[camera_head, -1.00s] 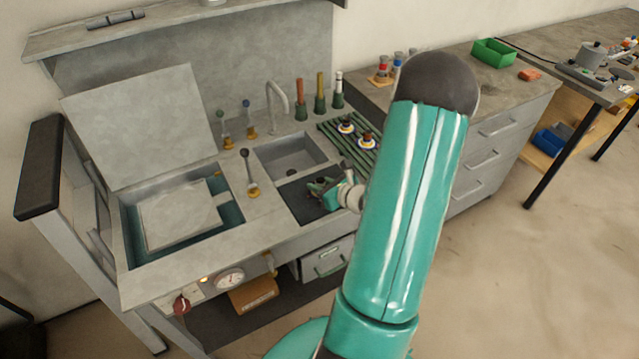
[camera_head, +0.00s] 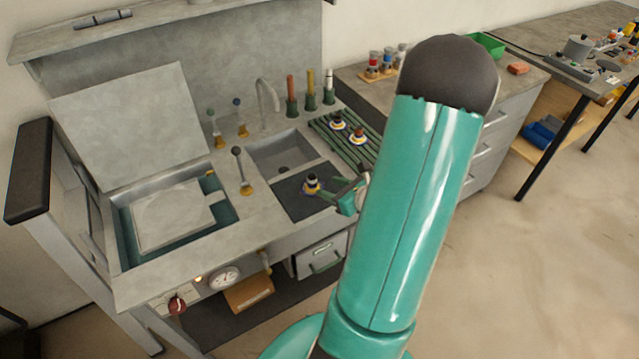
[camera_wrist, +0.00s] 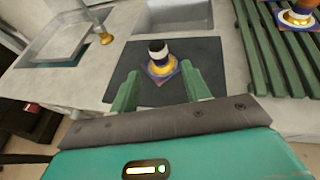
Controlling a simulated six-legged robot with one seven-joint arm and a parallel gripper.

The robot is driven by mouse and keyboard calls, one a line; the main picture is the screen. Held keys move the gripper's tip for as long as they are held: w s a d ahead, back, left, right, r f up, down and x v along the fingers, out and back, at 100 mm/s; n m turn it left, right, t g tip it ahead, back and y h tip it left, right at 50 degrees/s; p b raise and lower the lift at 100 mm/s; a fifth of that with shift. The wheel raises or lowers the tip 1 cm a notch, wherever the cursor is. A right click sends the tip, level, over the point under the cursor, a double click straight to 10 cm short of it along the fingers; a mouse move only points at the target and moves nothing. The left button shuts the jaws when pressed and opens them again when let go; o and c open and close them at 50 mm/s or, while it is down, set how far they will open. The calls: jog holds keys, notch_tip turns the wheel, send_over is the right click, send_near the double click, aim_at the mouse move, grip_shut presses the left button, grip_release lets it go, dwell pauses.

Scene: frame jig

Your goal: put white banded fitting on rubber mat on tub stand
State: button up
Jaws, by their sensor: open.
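The white banded fitting (camera_head: 312,181) stands upright on the dark rubber mat (camera_head: 292,205), in front of the small sink of the tub stand (camera_head: 140,285). In the wrist view the fitting (camera_wrist: 158,52) has a dark top, a white band and a yellow lower part on a blue and orange square base. The mat (camera_wrist: 213,60) lies flat around it. My gripper (camera_head: 335,189) is open and empty, to the right of the fitting in the head view. In the wrist view its green fingers (camera_wrist: 158,88) are spread just short of the base, apart from the fitting.
A green slatted rack (camera_head: 340,140) with two similar fittings stands right of the sink (camera_head: 283,155). A lever (camera_head: 241,170) rises left of the mat. A tap and several coloured handles stand behind. An open lidded tub (camera_head: 175,215) is at left.

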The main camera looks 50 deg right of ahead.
jog(key=shift+v, duration=1.8)
jog(key=w+a+r+n+g+y, duration=0.2)
jog(key=a+r+n+y, duration=0.15)
jog(key=a+n, duration=0.35)
jog(key=w+a+r+n+g+y, duration=0.25)
jog(key=a+r+n, duration=0.2)
jog(key=a, duration=0.35)
jog(key=w+a+r+n+g+y, duration=0.2)
jog(key=a+r+n+g, duration=0.1)
jog(key=a+n, duration=0.45)
jog(key=s+a+r+n+h, duration=0.7)
jog(key=a+r+n, duration=0.4)
jog(key=n, duration=0.6)
jog(key=shift+r+n, duration=0.3)
jog(key=shift+r, duration=0.1)
jog(key=shift+s+g, duration=0.15)
jog(key=shift+g, duration=0.1)
